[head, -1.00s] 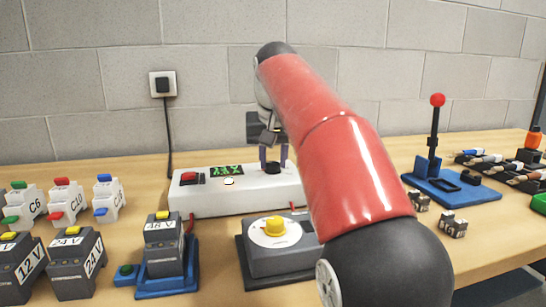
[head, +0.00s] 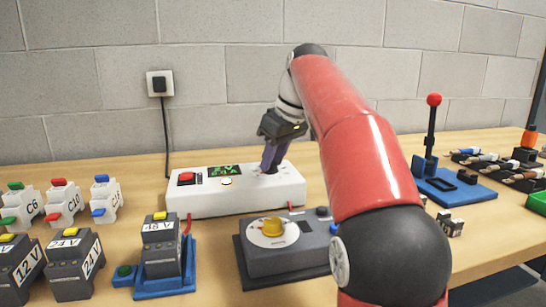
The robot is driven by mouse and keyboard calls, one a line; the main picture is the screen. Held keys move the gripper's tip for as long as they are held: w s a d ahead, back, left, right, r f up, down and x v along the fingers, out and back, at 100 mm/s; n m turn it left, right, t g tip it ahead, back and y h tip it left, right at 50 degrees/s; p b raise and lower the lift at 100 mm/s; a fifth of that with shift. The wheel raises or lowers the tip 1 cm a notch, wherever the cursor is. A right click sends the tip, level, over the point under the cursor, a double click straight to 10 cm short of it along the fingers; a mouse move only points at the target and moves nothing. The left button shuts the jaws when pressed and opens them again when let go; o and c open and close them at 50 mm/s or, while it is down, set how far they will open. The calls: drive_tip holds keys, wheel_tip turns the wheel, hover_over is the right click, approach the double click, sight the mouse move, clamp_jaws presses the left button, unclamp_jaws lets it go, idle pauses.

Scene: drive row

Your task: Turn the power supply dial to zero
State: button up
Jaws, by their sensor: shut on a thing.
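The power supply (head: 237,202) is a long white box on the table near the wall. It has a red switch (head: 187,178), a small green-on-black display (head: 225,170) whose digits I cannot read, and a round white button (head: 226,181). Its dark dial (head: 268,171) is on the right part of the top, mostly covered by my gripper's fingers. My gripper (head: 269,165) comes down at a tilt from the upper right, its purple-grey fingers shut on the dial.
In front stands a grey box with a yellow knob (head: 272,228). A battery in a blue holder (head: 163,250) is left of it. A blue lever stand with a red ball (head: 434,100) is at right. A cable runs to the wall socket (head: 160,83).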

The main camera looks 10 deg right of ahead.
sight(284, 175)
drive_tip(key=shift+n, duration=0.6)
drive_tip(key=shift+y, duration=0.3)
drive_tip(key=o, duration=1)
drive_tip(key=shift+r, duration=0.1)
drive_tip(key=shift+v, duration=3.8)
drive_tip(key=shift+w, duration=0.1)
